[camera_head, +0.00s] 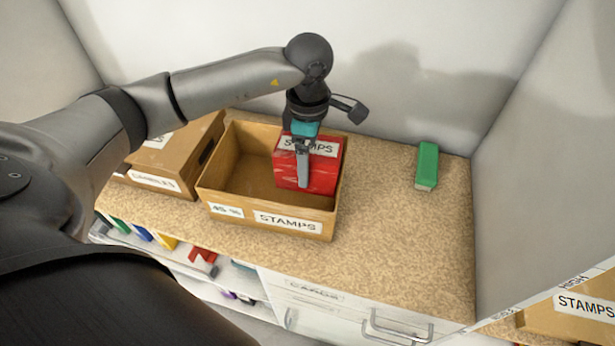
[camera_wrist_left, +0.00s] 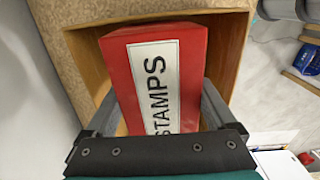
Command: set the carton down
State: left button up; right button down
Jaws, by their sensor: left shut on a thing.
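The carton (camera_head: 318,175) is a red box with a white label reading STAMPS. In the head view it is at the right end of an open cardboard box (camera_head: 222,178), also labelled STAMPS. My left gripper (camera_head: 303,178) comes from above and is shut on the carton. In the left wrist view the carton (camera_wrist_left: 158,75) sits between the two fingers, with the box's walls around it. Whether its underside touches the box floor is hidden. My right gripper is not in view.
A lidded box labelled CANDLES (camera_head: 170,160) stands to the left on the speckled counter (camera_head: 400,235). A green block (camera_head: 427,165) lies at the right. The counter between is clear. Shelves and drawers (camera_head: 340,310) are below, walls behind and right.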

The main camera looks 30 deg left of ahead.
pick_arm(q)
jog(key=shift+f, duration=3.3)
jog(key=shift+f, duration=0.15)
jog(key=o, duration=1.3)
jog(key=shift+c, duration=0.2)
notch_tip(320, 180, up, 12)
jog(key=shift+r, duration=0.2)
